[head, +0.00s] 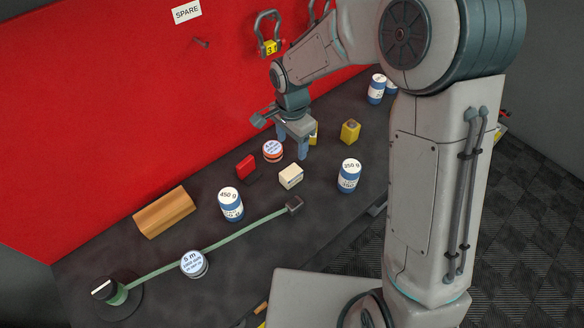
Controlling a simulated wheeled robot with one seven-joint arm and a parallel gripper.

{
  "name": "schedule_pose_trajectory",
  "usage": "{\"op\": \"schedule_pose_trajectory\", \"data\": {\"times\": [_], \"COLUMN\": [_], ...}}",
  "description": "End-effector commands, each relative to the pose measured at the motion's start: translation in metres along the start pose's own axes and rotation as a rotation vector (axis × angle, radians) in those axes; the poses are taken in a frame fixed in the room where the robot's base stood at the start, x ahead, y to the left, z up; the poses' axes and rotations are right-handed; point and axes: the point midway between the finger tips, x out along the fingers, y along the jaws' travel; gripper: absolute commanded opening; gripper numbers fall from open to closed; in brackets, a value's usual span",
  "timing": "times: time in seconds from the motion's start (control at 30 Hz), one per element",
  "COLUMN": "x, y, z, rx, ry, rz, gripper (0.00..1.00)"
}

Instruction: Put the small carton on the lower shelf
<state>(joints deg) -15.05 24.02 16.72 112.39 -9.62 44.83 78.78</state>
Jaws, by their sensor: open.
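A small cream box (290,176), which looks like the small carton, stands on the dark bench top (290,235). My gripper (293,146) points down above the bench, behind the cream box in the picture. Its blue fingers are apart, and I see nothing held between them. I cannot tell the exact height of the fingertips. A yellow item (314,133) is partly hidden behind the gripper. I cannot make out a lower shelf in this view.
Near the gripper are a red block (246,168), a round tin (272,151) and a yellow box (350,131). A red wall panel (110,110) rises behind.

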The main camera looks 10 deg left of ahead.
Motion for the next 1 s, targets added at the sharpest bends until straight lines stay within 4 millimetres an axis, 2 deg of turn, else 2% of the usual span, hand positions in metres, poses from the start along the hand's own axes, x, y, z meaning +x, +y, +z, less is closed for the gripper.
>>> {"op": "schedule_pose_trajectory", "data": {"times": [0.4, 0.77, 1.0], "x": [0.069, 0.092, 0.121], "y": [0.0, 0.0, 0.0], "z": [0.001, 0.002, 0.003], "rx": [0.003, 0.002, 0.003], "ry": [-0.003, -0.003, -0.003], "rz": [0.005, 0.004, 0.004], "gripper": [0.62, 0.62, 0.62]}}
